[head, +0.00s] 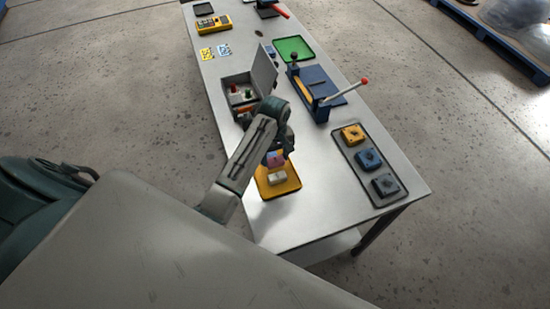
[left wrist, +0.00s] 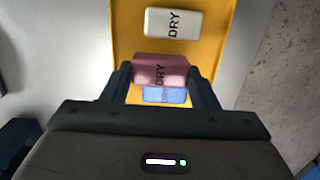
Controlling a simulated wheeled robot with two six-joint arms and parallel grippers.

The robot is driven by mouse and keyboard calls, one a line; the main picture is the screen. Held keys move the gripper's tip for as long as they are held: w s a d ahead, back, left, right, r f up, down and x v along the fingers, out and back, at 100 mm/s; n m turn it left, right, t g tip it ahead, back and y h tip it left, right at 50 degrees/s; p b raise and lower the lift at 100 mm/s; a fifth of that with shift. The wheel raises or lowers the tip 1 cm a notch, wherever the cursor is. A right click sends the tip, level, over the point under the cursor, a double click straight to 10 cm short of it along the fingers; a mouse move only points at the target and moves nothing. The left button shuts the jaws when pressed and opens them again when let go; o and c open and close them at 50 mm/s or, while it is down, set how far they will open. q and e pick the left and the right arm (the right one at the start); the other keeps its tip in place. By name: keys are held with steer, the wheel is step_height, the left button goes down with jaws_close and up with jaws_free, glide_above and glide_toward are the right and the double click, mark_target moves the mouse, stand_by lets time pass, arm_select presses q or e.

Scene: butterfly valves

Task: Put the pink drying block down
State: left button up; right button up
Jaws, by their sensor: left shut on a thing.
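The pink drying block (left wrist: 160,70), with dark "DRY" lettering, is between the fingers of my left gripper (left wrist: 160,82) in the left wrist view. The gripper is shut on it. In the head view the pink block (head: 274,158) shows just below my left gripper (head: 279,153), over the yellow tray (head: 281,188). A white block (left wrist: 173,23) marked "DRY" lies on the tray beyond the pink one; it also shows in the head view (head: 277,178). A blue block (left wrist: 164,95) is partly hidden behind the pink one. I cannot tell whether the pink block touches the tray. My right gripper is not in view.
A blue fixture with a red-tipped lever (head: 322,92) and an open grey box (head: 242,84) stand farther back. Bare tabletop (head: 322,195) lies between the trays.

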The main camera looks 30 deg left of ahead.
arm_select(q)
steer(key=shift+f+p, duration=0.3)
steer(key=shift+f, duration=0.75)
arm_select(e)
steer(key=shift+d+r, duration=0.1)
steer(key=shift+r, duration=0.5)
arm_select(q)
steer(key=shift+f, duration=0.1)
steer(key=o, duration=1.2)
steer(key=shift+c, duration=0.2)
